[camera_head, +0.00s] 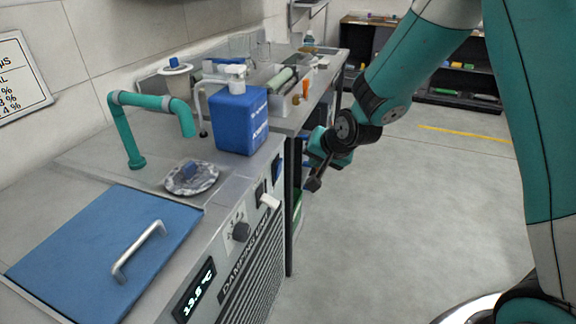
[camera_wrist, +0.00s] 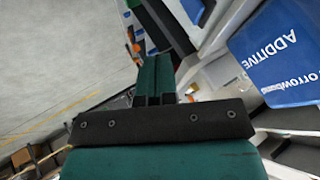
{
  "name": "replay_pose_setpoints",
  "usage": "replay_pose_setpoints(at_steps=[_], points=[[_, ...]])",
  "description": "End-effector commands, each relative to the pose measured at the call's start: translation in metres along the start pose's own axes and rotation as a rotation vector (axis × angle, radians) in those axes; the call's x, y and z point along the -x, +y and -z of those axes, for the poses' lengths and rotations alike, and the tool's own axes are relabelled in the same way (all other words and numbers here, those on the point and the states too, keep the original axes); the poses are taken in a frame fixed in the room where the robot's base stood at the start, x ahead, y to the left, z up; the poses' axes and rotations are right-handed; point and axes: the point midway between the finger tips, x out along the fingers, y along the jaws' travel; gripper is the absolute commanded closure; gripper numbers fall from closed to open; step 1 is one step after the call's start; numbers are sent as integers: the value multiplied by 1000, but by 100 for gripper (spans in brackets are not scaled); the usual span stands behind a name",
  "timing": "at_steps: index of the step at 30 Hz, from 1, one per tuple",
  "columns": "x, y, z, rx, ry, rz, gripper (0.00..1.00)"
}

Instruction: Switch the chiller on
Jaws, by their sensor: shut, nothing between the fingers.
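The chiller is the grey unit (camera_head: 70,190) at the left of the head view, with a blue lid (camera_head: 90,250) and handle on top. Its front panel carries a lit display (camera_head: 195,290) reading about 19.5 °C, a dark round knob (camera_head: 241,231) with a scale, and a dark switch-like part (camera_head: 260,192). A white lever-like part (camera_head: 270,202) sticks out beside it. Which way the switch is set is too small to tell. My gripper (camera_head: 315,184) is shut and empty, in the air to the right of the panel and apart from it. Its teal fingers (camera_wrist: 154,80) show together in the wrist view.
A blue additive jug (camera_head: 242,120) stands on the top near the front edge; it also shows in the wrist view (camera_wrist: 285,50). A teal pipe (camera_head: 130,125) arches over the top. A cluttered bench (camera_head: 335,65) stands behind. The floor to the right is clear.

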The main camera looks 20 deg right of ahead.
Motion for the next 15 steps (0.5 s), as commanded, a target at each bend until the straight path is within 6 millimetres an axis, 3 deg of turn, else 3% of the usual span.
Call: replay_pose_setpoints(at_steps=[15], points=[[-97,-6,0,4,-2,2,100]])
